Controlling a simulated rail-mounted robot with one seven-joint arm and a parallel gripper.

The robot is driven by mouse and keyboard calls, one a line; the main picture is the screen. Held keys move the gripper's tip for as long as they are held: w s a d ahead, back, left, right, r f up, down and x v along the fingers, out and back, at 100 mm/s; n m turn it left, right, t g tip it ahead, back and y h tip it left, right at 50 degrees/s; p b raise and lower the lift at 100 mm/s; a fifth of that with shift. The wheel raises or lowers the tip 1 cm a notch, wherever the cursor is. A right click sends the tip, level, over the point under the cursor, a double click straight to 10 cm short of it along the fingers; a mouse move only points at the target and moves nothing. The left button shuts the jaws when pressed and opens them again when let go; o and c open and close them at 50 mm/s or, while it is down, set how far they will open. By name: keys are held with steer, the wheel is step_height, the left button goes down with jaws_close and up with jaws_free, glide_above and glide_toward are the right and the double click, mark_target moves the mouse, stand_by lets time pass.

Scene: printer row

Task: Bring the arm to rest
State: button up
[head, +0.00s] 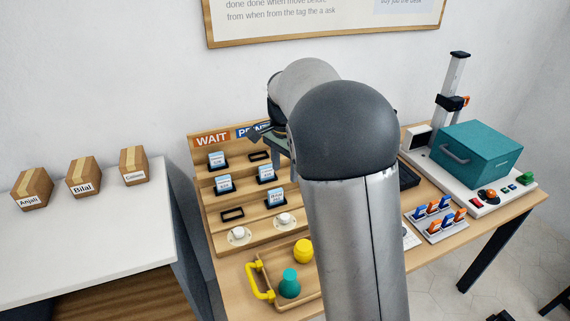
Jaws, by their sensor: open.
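My arm (350,190) rises from the bottom of the head view and bends away toward the back wall over the wooden table. My gripper (268,134) shows only in part, left of the arm, in front of the upper part of the tag rack. It is open. I see nothing in it, though the arm hides much of it.
The wooden rack (225,205) with several cards stands close by the gripper. A tray with a yellow handle (262,284) holds a teal piece (289,283) and a yellow piece (303,251). A teal-boxed printer (478,150) stands right. Several cardboard boxes (84,177) sit left.

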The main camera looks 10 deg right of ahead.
steer(key=shift+r, duration=0.25)
steer(key=s+f+n+p, duration=0.1)
steer(key=s+n, duration=0.5)
steer(key=s, duration=0.9)
steer(key=s+a+n+p, duration=0.1)
steer(key=s+n, duration=0.5)
steer(key=s, duration=0.9)
steer(key=shift+a+f+p, duration=0.15)
steer(key=shift+f+p, duration=0.2)
steer(key=shift+p, duration=0.5)
steer(key=shift+w, duration=0.1)
